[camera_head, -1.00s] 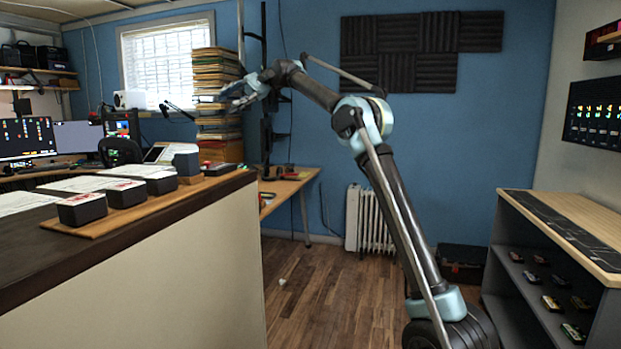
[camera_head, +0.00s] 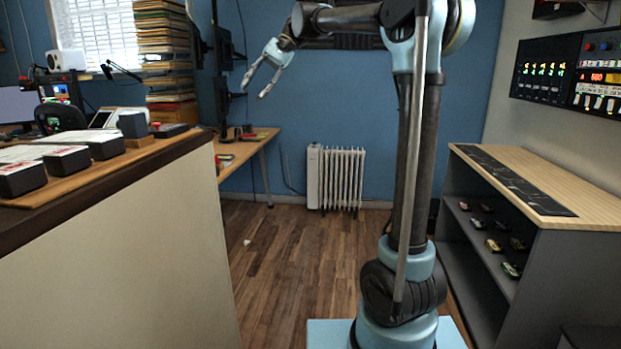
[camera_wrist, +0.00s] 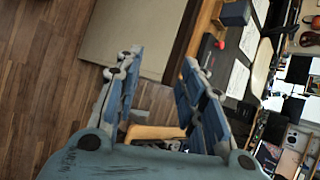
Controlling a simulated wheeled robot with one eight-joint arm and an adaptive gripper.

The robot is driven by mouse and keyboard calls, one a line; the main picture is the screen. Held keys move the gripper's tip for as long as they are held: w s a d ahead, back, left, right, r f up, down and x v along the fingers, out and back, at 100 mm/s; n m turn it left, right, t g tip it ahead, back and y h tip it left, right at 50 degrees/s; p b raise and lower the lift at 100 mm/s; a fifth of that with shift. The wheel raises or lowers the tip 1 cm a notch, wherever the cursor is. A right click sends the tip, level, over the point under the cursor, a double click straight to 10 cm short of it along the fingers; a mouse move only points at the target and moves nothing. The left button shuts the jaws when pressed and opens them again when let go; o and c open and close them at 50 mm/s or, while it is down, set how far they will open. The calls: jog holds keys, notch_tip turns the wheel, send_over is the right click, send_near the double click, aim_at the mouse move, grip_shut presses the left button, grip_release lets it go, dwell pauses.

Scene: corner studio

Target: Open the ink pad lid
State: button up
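My gripper (camera_head: 254,90) is raised in the air to the right of the counter, fingers apart and empty, pointing down and left. In the wrist view my gripper (camera_wrist: 160,68) also shows spread fingers with nothing held between them. A flat dark case (camera_head: 170,130) lies at the far end of the counter's wooden board; it may be the ink pad, but it is too small to tell whether its lid is shut. A dark blue-grey block (camera_head: 133,125) stands beside it. My gripper is apart from both.
Dark boxes with red-marked white tops (camera_head: 62,160) stand along the counter (camera_head: 120,180). Papers lie behind them. A wooden-topped shelf (camera_head: 590,205) stands at right, a white radiator (camera_head: 338,178) by the back wall.

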jog(key=s+d+f+m+t+h, duration=0.1)
jog(key=s+d+f+t+h, duration=0.15)
jog(key=s+d+f, duration=0.8)
jog(key=s+d+f+t+h, duration=0.25)
jog(key=s+d+f, duration=0.35)
jog(key=d+f, duration=0.95)
jog(key=s+d+f+m+t+h, duration=0.1)
jog(key=s+d+f+t+h, duration=0.15)
jog(key=s+d+f, duration=1)
jog(key=w+a+r+n+y, duration=0.2)
jog(key=w+a+r+n, duration=0.2)
jog(key=w+a+r, duration=0.95)
notch_tip(320, 180, up, 34)
jog(key=n+y, duration=0.3)
jog(key=n, duration=0.5)
send_over(159, 124)
jog(key=s+d, duration=0.3)
jog(key=d, duration=0.3)
jog(key=shift+t, duration=0.25)
jog(key=x, duration=1.7)
jog(key=shift+s, duration=0.25)
